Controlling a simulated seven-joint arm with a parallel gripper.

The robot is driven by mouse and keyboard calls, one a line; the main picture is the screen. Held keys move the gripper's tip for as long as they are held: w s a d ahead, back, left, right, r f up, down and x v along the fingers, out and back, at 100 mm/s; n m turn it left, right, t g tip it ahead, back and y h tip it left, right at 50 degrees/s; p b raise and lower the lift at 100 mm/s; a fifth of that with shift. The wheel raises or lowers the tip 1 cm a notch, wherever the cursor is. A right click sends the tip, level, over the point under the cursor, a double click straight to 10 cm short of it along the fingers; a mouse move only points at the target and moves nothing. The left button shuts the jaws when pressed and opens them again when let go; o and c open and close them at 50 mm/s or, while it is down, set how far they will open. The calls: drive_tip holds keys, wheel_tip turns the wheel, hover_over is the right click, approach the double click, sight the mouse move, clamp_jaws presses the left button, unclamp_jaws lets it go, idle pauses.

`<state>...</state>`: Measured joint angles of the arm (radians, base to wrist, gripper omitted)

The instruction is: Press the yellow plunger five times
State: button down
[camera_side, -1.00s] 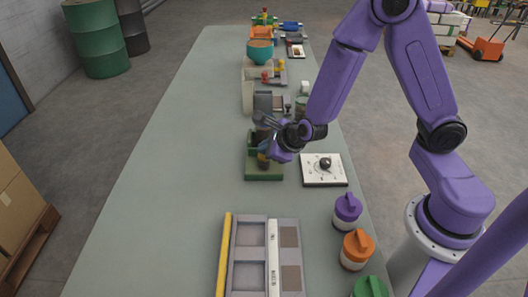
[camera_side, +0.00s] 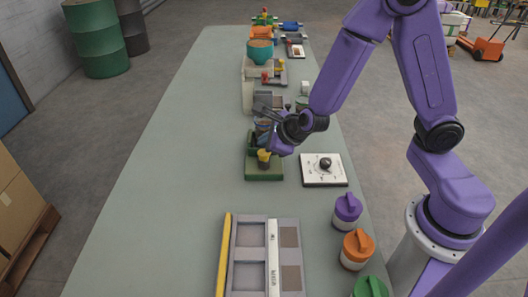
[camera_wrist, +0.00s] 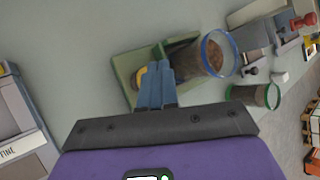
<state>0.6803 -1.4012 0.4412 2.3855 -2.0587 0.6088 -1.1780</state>
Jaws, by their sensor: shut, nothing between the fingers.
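The yellow plunger (camera_side: 263,155) stands on the near part of the green stand (camera_side: 264,174) and shows just below and left of my gripper (camera_side: 272,149). In the wrist view the blue fingers of my gripper (camera_wrist: 156,66) are together with nothing between them. Their tips overlap the right side of the yellow plunger (camera_wrist: 139,74), so part of it is hidden. The green stand (camera_wrist: 126,66) surrounds it. I cannot tell whether the fingertips touch the plunger, but in the side view they look slightly above it.
A blue-rimmed jar of brown grains (camera_wrist: 218,55) stands beside the plunger. A green-rimmed jar (camera_wrist: 255,96) is close by. A white dial panel (camera_side: 323,169) lies right of the stand, and a grey tray (camera_side: 250,266) lies nearer. The table's left side is clear.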

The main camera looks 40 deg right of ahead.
sight(266, 154)
drive_tip(key=shift+r, duration=2.5)
idle(0.9)
wheel_tip(266, 154, up, 4)
drive_tip(key=shift+f, duration=0.1)
idle(0.5)
drive_tip(key=shift+f, duration=4.4)
drive_tip(key=shift+f, duration=0.2)
drive_tip(key=shift+f, duration=0.25)
